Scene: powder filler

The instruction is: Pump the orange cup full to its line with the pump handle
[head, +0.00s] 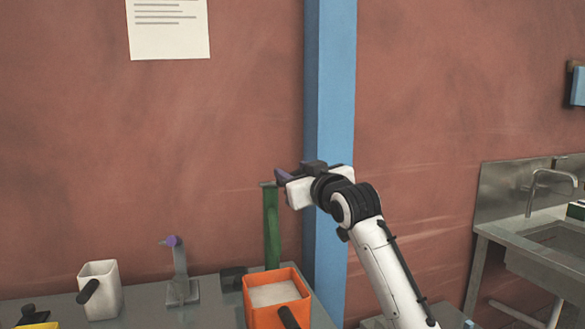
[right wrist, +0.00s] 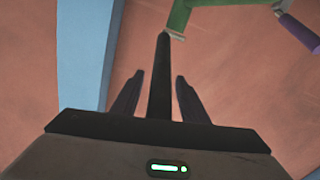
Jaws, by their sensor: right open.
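The orange cup (head: 262,315) is a square vessel with a black handle, low in the head view. It stands on the grey counter with white powder inside; its line cannot be made out. A green post (head: 271,228) rises behind it. My right gripper (head: 281,177) is at the top of this post, its purple fingers pointing left. In the right wrist view, a black bar (right wrist: 160,72) lies between the open fingers, with gaps on both sides. It reaches toward a green part (right wrist: 178,20) at the top. My left gripper is not in view.
A white cup (head: 108,296) with a black handle and a grey stand with a purple knob (head: 172,241) are on the counter to the left. A blue pillar (head: 330,90) is behind my right gripper. A sink (head: 550,240) is at the far right.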

